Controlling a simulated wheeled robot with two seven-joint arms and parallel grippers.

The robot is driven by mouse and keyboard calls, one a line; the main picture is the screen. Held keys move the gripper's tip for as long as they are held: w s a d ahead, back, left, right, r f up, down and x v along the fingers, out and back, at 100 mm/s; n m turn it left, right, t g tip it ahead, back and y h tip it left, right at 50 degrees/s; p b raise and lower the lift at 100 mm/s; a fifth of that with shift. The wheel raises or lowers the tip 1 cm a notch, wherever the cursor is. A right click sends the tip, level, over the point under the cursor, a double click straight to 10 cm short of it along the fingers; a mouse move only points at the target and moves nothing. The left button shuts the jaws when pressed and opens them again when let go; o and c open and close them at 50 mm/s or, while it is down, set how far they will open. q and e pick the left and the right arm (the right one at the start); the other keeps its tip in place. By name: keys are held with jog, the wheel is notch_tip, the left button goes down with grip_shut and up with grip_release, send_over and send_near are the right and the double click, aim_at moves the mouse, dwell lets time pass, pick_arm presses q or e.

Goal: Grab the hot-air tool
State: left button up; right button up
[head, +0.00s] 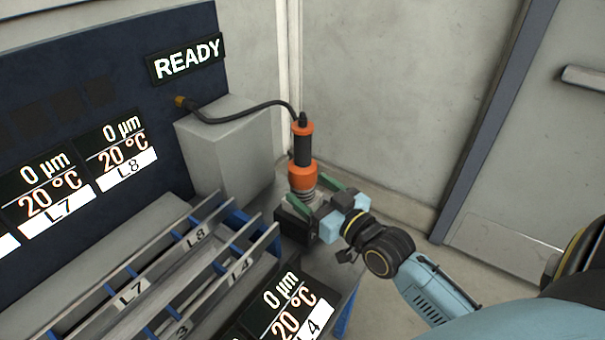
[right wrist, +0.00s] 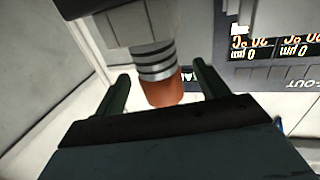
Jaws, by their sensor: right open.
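The hot-air tool (head: 303,160) stands upright in the head view, with an orange and black body and a ribbed metal lower part. In the right wrist view the tool (right wrist: 165,88) shows between the two fingers (right wrist: 160,88), with a gap to each. My left gripper is in neither view.
The grey box (head: 232,150) stands left of the tool, before a dark panel with a READY sign (head: 186,59). A slotted metal rack (head: 185,265) with labels lies at lower left. A wall (head: 380,90) and a door (head: 535,130) stand behind and to the right.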

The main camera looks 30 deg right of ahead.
aim_at(300, 183)
jog(key=shift+w, duration=0.3)
jog(key=w, duration=0.2)
jog(key=w+b, duration=0.1)
jog(key=w, duration=0.1)
jog(key=shift+w+a+f, duration=0.1)
jog(key=shift+a+f, duration=0.05)
jog(key=shift+f, duration=0.25)
jog(key=shift+w, duration=0.35)
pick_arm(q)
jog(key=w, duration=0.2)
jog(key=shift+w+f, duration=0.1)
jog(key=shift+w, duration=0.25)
pick_arm(e)
jog(key=shift+r, duration=0.1)
jog(key=c, duration=1.3)
